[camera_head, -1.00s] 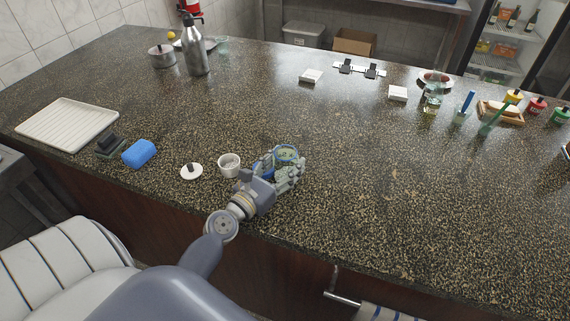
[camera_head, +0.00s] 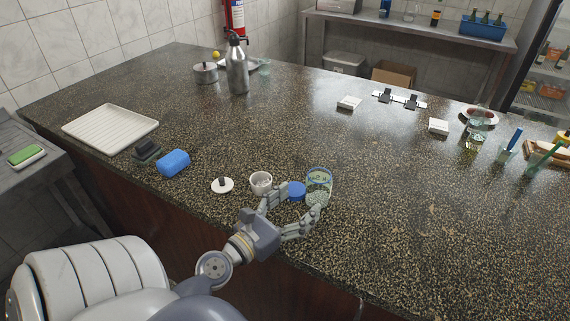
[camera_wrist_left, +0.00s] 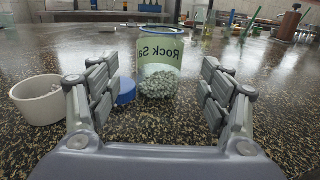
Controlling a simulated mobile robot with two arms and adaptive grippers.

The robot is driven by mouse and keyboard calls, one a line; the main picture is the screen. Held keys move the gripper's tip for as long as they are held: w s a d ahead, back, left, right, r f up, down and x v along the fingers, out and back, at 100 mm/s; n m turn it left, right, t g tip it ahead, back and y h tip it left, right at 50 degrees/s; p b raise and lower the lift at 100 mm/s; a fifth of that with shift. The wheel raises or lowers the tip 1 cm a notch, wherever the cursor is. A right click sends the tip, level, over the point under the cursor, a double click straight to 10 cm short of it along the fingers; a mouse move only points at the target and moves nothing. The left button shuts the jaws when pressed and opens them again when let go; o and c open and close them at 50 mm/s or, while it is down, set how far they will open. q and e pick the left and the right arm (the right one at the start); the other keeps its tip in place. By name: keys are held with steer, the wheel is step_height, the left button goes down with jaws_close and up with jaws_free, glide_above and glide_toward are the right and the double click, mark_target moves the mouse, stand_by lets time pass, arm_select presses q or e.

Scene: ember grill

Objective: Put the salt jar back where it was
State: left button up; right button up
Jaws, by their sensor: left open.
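The salt jar (camera_head: 319,178) is clear glass with a pale label and stands upright on the speckled counter. In the left wrist view the jar (camera_wrist_left: 158,62) shows "Rock Sa…" mirrored on its label and white grains at its bottom. In the left wrist view the jar stands centred beyond the fingertips (camera_wrist_left: 158,78). My right gripper is out of view.
A small white bowl (camera_head: 260,182) and a white knobbed lid (camera_head: 222,185) stand left of the gripper. A steel bottle (camera_head: 237,70) stands at the back.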

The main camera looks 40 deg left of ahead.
arm_select(q)
steer(key=s, duration=0.1)
steer(key=s+b, duration=0.1)
steer(key=shift+s+f, duration=0.25)
steer(key=shift+s, duration=0.05)
steer(key=shift+s+r+b, duration=0.25)
steer(key=shift+s+b, duration=0.15)
steer(key=shift+s, duration=0.3)
